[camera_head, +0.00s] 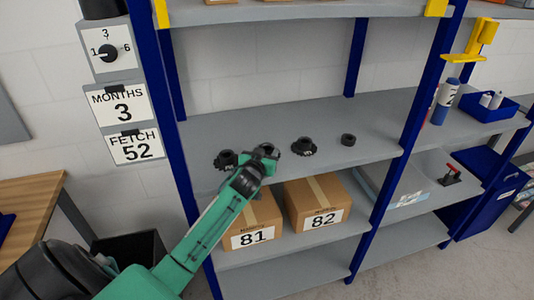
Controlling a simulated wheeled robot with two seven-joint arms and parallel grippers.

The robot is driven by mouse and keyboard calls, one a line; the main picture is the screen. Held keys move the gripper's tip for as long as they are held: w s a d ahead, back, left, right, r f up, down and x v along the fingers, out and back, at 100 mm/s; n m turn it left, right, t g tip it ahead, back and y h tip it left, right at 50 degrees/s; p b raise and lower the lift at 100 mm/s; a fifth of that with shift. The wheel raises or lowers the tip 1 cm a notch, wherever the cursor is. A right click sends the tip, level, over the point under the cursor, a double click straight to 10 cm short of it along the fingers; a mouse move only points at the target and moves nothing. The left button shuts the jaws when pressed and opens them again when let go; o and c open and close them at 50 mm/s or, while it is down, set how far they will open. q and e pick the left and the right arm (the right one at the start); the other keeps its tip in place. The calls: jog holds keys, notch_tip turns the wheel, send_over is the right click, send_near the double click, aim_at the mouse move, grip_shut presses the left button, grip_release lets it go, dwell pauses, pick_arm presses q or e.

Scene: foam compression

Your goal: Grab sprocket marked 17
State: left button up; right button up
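Dark sprockets stand in a row on the grey middle shelf (375,148). One is the left sprocket (226,160), one the middle sprocket (304,147), and a smaller dark round part (348,140) lies at the right. Marks on them are too small to read, so I cannot tell which is 17. My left gripper (265,152) reaches over the shelf's front edge between the left and middle sprockets. Dark shapes at its tip blend together, so I cannot tell whether it holds or covers a sprocket, or how far its fingers are apart. My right gripper is out of view.
Cardboard boxes marked 81 (252,226) and 82 (318,207) sit on the shelf below. Blue uprights (176,160) flank the shelf. Signs read MONTHS 3 (117,106) and FETCH 52 (135,147). The middle shelf is clear behind the sprockets.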

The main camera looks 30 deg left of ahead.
pick_arm(q)
jog(key=c, duration=0.7)
grip_shut()
jog(key=shift+r, duration=0.15)
